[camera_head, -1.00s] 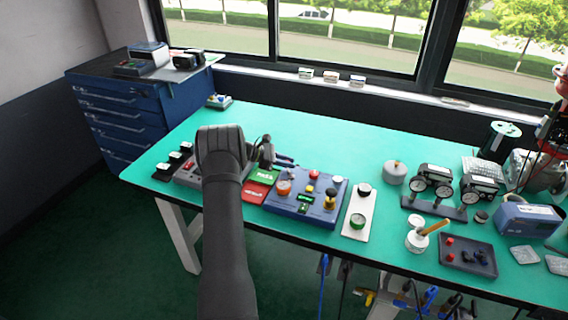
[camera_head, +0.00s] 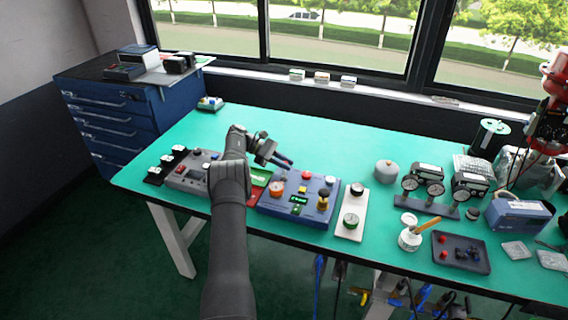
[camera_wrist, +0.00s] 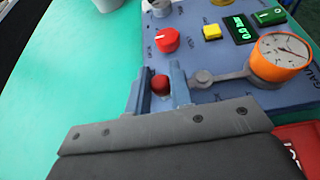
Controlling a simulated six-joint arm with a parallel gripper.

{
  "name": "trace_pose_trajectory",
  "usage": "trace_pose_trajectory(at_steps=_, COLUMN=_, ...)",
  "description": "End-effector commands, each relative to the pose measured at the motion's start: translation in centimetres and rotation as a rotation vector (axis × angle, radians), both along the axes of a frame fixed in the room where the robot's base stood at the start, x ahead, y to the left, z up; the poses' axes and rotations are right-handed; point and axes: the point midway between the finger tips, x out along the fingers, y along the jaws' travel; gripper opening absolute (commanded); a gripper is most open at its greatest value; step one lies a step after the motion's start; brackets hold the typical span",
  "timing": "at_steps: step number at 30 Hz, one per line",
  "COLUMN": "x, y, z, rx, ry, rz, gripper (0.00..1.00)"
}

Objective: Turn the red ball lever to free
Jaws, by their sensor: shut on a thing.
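The red ball (camera_wrist: 160,84) of the lever sits between the two fingers of my gripper (camera_wrist: 162,88) in the wrist view, and the gripper is shut on it. The lever's grey arm (camera_wrist: 225,76) runs from the hub by the orange-rimmed gauge (camera_wrist: 281,55) towards the ball; the right finger hides part of it. The lever is on a blue panel (camera_wrist: 205,20); its printed position labels are too blurred to read surely. In the head view my gripper (camera_head: 288,164) is at the upper-left edge of the blue panel (camera_head: 285,210); the ball cannot be made out there.
The panel also carries a red knob (camera_wrist: 167,40), a yellow button (camera_wrist: 212,32) and a green display (camera_wrist: 240,28) near the fingers. A grey box (camera_head: 190,178) is left of my arm. A white plate with dials (camera_head: 342,226) stands right. Green table is clear behind.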

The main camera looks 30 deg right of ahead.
Motion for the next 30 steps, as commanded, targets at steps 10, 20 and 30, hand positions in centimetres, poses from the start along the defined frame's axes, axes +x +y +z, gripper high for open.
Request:
trace_pose_trajectory(at_steps=10, x=-0.09, y=-0.07, z=0.09, rx=-0.002, ry=0.001, rz=-0.012, gripper=0.00)
trace_pose_trajectory(at_steps=20, x=-0.07, y=-0.07, z=0.07, rx=-0.001, ry=0.001, rz=-0.011, gripper=0.42)
trace_pose_trajectory(at_steps=30, x=-0.03, y=-0.05, z=0.77, rx=-0.001, ry=-0.001, rz=-0.009, gripper=0.42)
